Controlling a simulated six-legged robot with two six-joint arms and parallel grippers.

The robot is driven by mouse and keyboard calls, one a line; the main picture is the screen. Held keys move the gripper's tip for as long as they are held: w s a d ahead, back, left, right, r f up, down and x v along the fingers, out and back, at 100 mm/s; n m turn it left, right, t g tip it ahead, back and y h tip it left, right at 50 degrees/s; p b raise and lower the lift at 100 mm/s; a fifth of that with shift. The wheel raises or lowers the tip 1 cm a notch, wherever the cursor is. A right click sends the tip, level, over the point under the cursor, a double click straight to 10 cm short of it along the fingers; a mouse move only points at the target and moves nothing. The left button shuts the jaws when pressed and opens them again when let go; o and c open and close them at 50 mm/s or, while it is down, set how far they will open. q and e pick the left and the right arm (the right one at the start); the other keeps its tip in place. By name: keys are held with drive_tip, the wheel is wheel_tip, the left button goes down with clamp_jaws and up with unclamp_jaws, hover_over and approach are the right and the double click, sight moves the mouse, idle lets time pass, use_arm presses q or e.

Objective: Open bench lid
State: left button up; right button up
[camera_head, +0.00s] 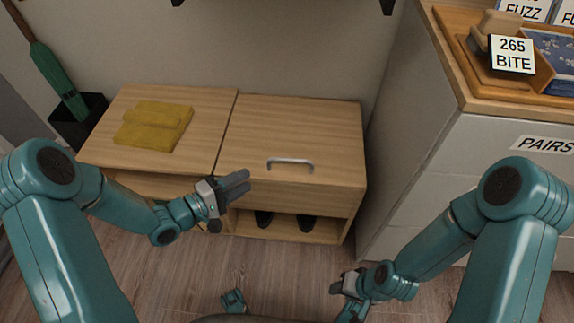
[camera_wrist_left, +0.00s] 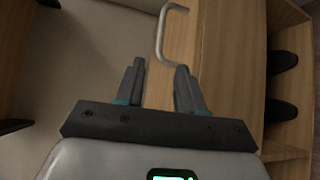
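The wooden bench lid (camera_head: 300,130) is the right half of the bench top and lies flat, closed. Its grey metal bar handle (camera_head: 290,163) sits near the front edge. My left gripper (camera_head: 240,183) is just left of the handle and apart from it, near the bench's front. In the left wrist view, its two fingers (camera_wrist_left: 160,85) are spread with nothing between them, and the handle (camera_wrist_left: 160,35) shows beyond the fingertips. My right gripper (camera_head: 345,288) is low at the picture's bottom, over the floor and away from the bench; its finger opening is unclear.
A folded yellow towel (camera_head: 153,125) lies on the left half of the bench top. Dark shoes (camera_head: 306,223) stand in the open cubby below. A white drawer cabinet (camera_head: 440,180) stands close on the right. A dark bin (camera_head: 80,122) with a green umbrella (camera_head: 60,82) is at left.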

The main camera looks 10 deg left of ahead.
sight(286, 158)
use_arm(q)
drive_tip(key=b+x, duration=0.4)
drive_tip(key=x, duration=1)
drive_tip(key=shift+w+d, duration=0.25)
clamp_jaws()
